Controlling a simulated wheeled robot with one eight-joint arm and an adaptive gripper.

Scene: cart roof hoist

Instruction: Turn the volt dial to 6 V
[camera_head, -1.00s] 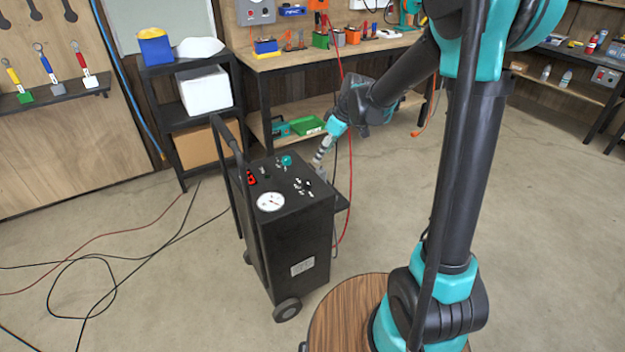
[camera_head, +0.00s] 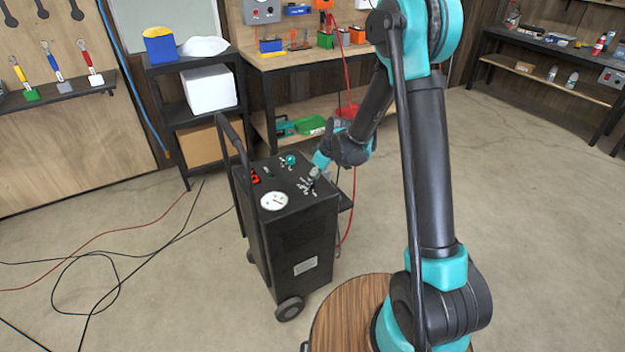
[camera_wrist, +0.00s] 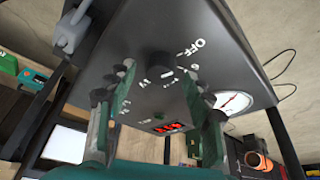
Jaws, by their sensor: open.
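The black cart (camera_head: 290,238) stands upright with its control panel facing up. The volt dial (camera_wrist: 158,64) is a dark knob on that panel, with white markings around it; "OFF" is readable at its upper right. The smaller labels and the pointer's exact setting are too small to read. My gripper (camera_head: 313,176) is low over the panel's right part. In the wrist view my gripper (camera_wrist: 158,78) is open, one finger on each side of the knob. I cannot tell whether either finger touches it. In the head view the gripper mostly hides the dial.
The cart's handle (camera_head: 232,135) rises at the left. A shelf rack (camera_head: 187,180) and workbench (camera_head: 262,62) stand behind. Cables lie on the floor.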

